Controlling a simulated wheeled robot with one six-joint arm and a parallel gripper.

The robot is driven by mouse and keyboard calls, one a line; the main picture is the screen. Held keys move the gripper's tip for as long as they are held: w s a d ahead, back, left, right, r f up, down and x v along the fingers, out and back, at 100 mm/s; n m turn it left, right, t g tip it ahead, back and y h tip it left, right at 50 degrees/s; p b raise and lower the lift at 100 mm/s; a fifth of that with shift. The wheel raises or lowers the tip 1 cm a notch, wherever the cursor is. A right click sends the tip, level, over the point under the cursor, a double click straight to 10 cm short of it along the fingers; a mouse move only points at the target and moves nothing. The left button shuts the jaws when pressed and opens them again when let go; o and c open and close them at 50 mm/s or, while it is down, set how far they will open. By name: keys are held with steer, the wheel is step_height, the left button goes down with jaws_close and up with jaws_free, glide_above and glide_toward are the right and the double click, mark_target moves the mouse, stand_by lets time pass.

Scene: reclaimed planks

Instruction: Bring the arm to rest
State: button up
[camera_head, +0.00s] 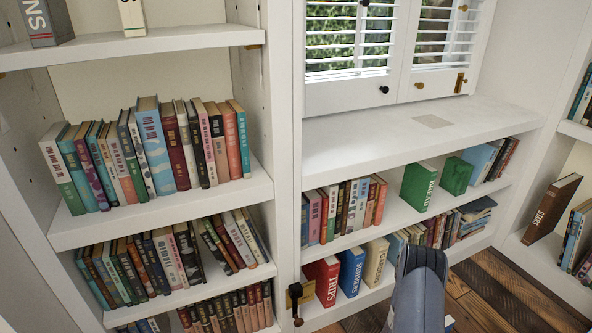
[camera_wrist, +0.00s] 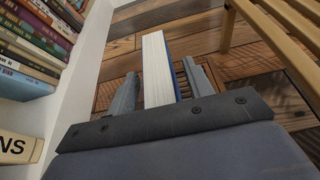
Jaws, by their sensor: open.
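In the wrist view my gripper (camera_wrist: 162,85) has its two grey fingers spread apart. A book (camera_wrist: 157,62) with white page edges and a blue cover shows between the fingers. I cannot tell whether it stands between them or lies farther off, beyond the tips. In the head view my arm (camera_head: 420,290) reaches up from the bottom edge, right of centre, in front of the low shelf. My fingers are hidden there.
A white bookcase (camera_head: 262,140) with rows of books fills the left. A low shelf in the middle holds red (camera_head: 322,282), blue (camera_head: 351,271) and green (camera_head: 418,187) books. The wooden floor (camera_head: 500,295) is open at lower right. Wooden slats (camera_wrist: 290,35) stand at upper right in the wrist view.

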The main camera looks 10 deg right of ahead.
step_height(320, 180, up, 3)
steer(key=shift+r+p, duration=0.15)
steer(key=shift+p, duration=0.25)
